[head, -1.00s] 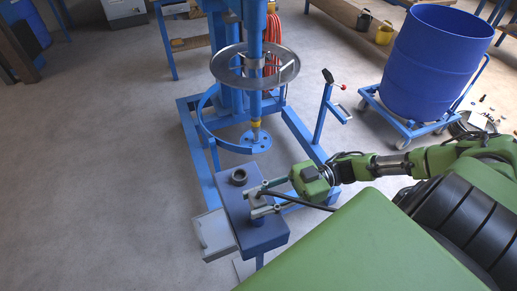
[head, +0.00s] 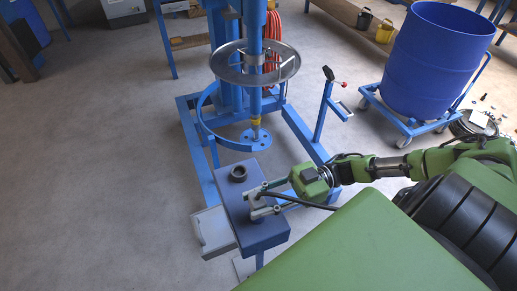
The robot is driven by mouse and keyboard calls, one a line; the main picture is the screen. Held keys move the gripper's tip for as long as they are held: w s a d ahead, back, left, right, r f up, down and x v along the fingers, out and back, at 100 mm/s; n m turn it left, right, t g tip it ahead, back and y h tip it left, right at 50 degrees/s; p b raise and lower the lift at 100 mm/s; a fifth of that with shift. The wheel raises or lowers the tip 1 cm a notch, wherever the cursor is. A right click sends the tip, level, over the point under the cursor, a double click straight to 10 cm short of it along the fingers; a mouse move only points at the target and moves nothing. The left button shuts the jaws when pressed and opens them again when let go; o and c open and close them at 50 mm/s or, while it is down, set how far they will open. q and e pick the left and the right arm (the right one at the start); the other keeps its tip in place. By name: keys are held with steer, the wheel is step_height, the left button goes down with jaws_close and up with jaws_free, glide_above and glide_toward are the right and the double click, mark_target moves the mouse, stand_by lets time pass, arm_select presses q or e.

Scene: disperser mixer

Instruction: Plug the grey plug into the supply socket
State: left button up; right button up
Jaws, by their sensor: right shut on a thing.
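My right gripper (head: 260,203) reaches in from the right over the top of a blue box on a stand. It is shut on the grey plug, which is small and mostly hidden between the fingers. A dark cable (head: 302,202) runs from the plug to the right, under my right forearm. A dark round socket (head: 238,173) sticks up from the box top, just behind and left of the gripper; I take it as the supply socket. The plug is apart from it. My left gripper is not in view.
The blue box (head: 262,237) has a grey tray (head: 212,232) at its left side. Behind stands the blue mixer frame (head: 193,135) with a steel ring (head: 229,73). A blue drum (head: 436,65) on a trolley is at right. The floor at left is clear.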

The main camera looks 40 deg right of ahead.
steer(key=shift+f, duration=0.2)
steer(key=o, duration=1.3)
steer(key=v, duration=1.2)
